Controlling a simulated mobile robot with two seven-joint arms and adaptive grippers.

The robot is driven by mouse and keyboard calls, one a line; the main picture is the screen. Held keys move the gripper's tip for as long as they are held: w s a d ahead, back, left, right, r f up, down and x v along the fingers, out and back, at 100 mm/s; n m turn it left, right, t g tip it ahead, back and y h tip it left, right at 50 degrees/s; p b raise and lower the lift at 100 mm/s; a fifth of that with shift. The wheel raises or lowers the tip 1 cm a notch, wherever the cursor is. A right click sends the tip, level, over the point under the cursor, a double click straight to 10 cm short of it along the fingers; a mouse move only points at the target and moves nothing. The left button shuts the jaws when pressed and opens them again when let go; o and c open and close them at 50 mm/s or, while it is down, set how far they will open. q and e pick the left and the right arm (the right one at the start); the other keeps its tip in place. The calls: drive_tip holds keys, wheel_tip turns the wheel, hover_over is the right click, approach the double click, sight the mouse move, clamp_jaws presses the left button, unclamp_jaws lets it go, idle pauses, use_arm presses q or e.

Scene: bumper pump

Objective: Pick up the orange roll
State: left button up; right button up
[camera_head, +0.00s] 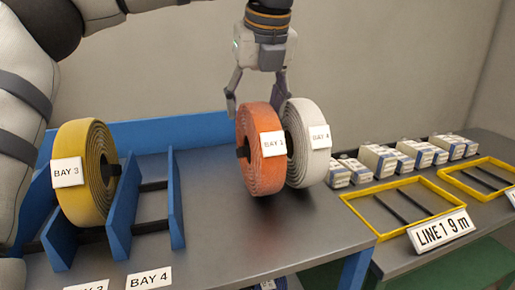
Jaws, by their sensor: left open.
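The orange roll (262,165) stands on edge at the right part of the grey table, with a white bay label on it whose number is hard to read. A white roll (306,158) labelled BAY 4 stands close behind it on the right. My left gripper (257,100) hangs over the orange roll, fingers pointing down and spread apart. One finger is at the roll's left upper edge; the other is partly hidden behind the rolls. I cannot tell whether either finger touches. My right gripper is not in view.
A yellow roll (77,172) labelled BAY 3 stands in the blue rack (124,205) at left. Slots beside it are empty, one labelled BAY 4. Grey tabletop (235,235) is clear in front. Yellow frames (385,232) and several small white boxes (378,160) are at right.

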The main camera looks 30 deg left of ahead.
use_arm(q)
drive_tip(key=x, duration=0.4)
drive_tip(key=shift+w+f, duration=0.1)
drive_tip(key=shift+w, duration=0.2)
drive_tip(key=shift+d, duration=0.1)
clamp_jaws()
